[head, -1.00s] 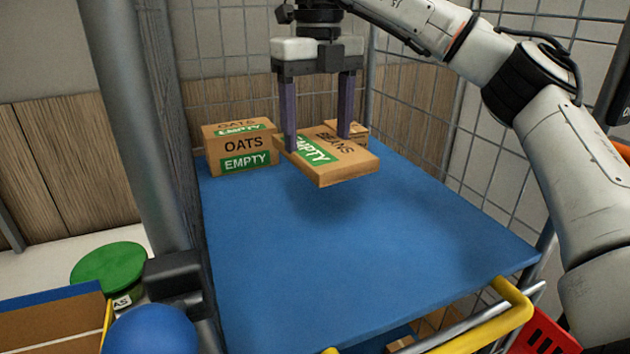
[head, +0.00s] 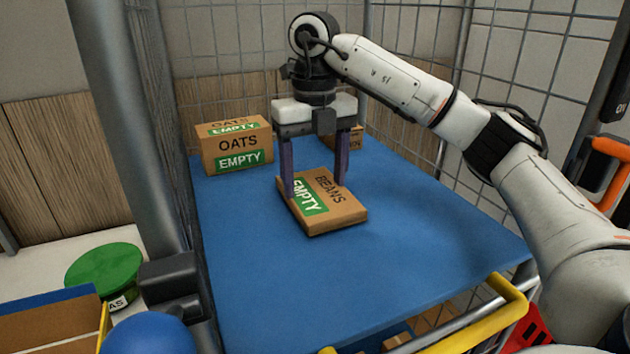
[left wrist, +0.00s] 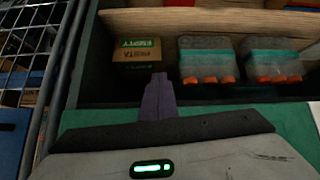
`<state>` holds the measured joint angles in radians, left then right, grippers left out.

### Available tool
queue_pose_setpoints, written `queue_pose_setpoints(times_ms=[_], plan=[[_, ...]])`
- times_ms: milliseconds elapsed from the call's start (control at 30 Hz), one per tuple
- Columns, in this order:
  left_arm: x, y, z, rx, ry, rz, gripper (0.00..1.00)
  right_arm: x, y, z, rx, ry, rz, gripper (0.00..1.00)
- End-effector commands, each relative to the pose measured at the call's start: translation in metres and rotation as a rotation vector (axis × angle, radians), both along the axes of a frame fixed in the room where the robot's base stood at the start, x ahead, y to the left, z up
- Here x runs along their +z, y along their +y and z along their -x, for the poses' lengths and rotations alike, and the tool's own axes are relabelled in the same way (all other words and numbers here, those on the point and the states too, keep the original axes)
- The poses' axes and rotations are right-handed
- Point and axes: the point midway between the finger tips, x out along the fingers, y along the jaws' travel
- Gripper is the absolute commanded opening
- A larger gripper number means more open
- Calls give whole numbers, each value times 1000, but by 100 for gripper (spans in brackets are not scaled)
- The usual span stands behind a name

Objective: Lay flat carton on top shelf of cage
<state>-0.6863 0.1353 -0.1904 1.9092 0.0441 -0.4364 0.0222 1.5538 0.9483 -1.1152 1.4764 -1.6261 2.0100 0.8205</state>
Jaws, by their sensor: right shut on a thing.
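The flat carton (head: 338,207), brown with a green EMPTY label and the word BEANS, is at the blue top shelf (head: 420,260) of the cage. It lies level and looks to be on the shelf or just above it; I cannot tell which. My right gripper (head: 315,187) points down and is shut on the carton, with purple fingers at its left and right sides. My left gripper is out of the head view. In the left wrist view one purple finger (left wrist: 157,98) of it shows, and its opening cannot be judged.
An OATS carton (head: 235,146) stands at the shelf's back left, and another small carton (head: 357,138) sits behind my right gripper. Wire mesh walls rise at the back and right. The shelf's front half is clear. The left wrist view shows a brown box (left wrist: 137,55) and clear packs (left wrist: 207,62) on a shelf.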

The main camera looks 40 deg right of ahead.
Motion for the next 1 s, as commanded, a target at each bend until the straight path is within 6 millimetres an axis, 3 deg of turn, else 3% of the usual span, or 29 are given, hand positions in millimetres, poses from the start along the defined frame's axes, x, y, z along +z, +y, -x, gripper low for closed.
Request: queue_pose_setpoints(times_ms=[467,500,567,1000], plan=[[-1,0,0,0,-1,0,0,-8,0,0,0,-1,0,43],[-1,0,0,1,-1,-1,0,-7,0,0,0,-1,0,72],[-1,0,0,0,-1,0,0,-7,0,0,0,-1,0,83],[0,0,-1,0,-1,0,0,1,0,-1,0,-4,0,84]])
